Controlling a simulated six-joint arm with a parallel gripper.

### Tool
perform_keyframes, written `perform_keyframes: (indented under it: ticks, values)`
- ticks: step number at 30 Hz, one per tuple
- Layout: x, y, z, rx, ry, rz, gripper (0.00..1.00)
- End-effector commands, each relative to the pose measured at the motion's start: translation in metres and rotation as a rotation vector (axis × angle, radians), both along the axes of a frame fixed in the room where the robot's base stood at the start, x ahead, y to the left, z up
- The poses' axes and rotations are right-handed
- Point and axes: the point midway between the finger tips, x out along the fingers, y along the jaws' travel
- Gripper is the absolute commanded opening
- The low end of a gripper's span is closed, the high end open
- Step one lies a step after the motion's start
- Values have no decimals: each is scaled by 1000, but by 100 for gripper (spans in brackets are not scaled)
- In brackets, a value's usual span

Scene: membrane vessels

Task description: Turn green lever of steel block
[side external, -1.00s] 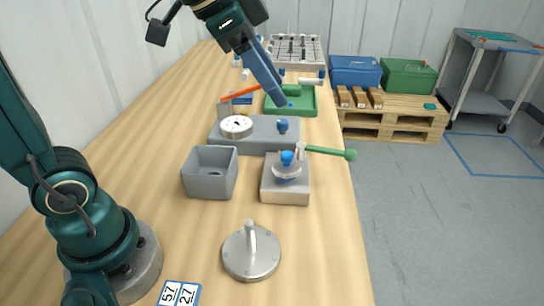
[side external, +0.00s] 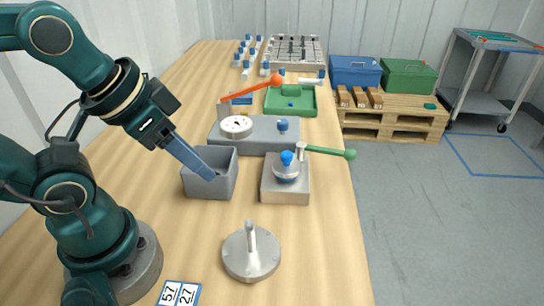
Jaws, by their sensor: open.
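The steel block (side external: 285,192) stands on the bench in the middle of the side view. A white post rises at its back right corner, and the green lever (side external: 328,151) reaches from it to the right, past the bench edge, ending in a round green knob. A blue-topped silver dome sits on the block. My gripper (side external: 210,175) is to the left of the block, pointing down and right, its tip over the grey open box. It is apart from the lever, and no held object shows.
The grey box (side external: 209,190) stands left of the block. Behind are a grey plate with a dial (side external: 236,127), a red lever (side external: 252,89) and a green tray (side external: 291,113). A round metal disc with a peg (side external: 250,263) lies in front. The bench's right edge is close.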

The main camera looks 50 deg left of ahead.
Motion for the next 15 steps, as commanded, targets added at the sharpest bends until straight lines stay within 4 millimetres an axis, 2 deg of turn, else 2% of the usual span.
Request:
perform_keyframes:
  ticks: [6,15]
  values:
    - [4,0,12,-33,-6,65,49]
    - [5,0,15,-36,-4,72,49]
